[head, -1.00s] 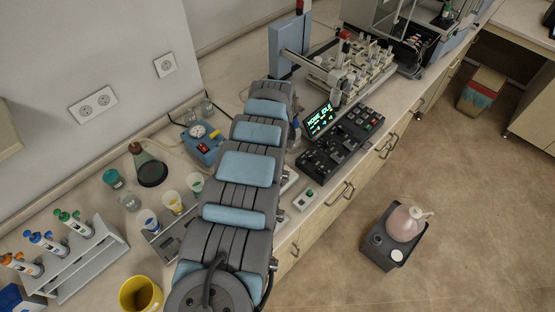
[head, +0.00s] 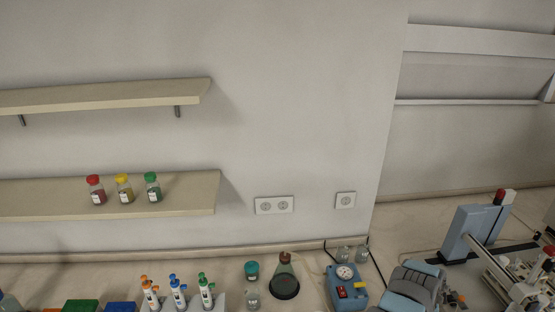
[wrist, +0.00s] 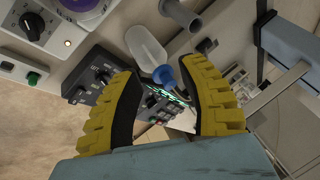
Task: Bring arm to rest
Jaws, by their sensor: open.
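My gripper (wrist: 160,78) shows in the wrist view with its two yellow ribbed fingers spread apart. Neither finger is visibly closed on anything. In the head view only a piece of my arm, with blue pads, shows at the bottom edge right of centre. The gripper is outside that view.
In the wrist view, a black control panel (wrist: 103,72) lies beyond the left finger. The head view shows a blue device with a gauge (head: 346,288), a dark-based flask (head: 285,281), several pipettes (head: 178,291), shelved jars (head: 124,189) and a blue-grey instrument post (head: 473,230).

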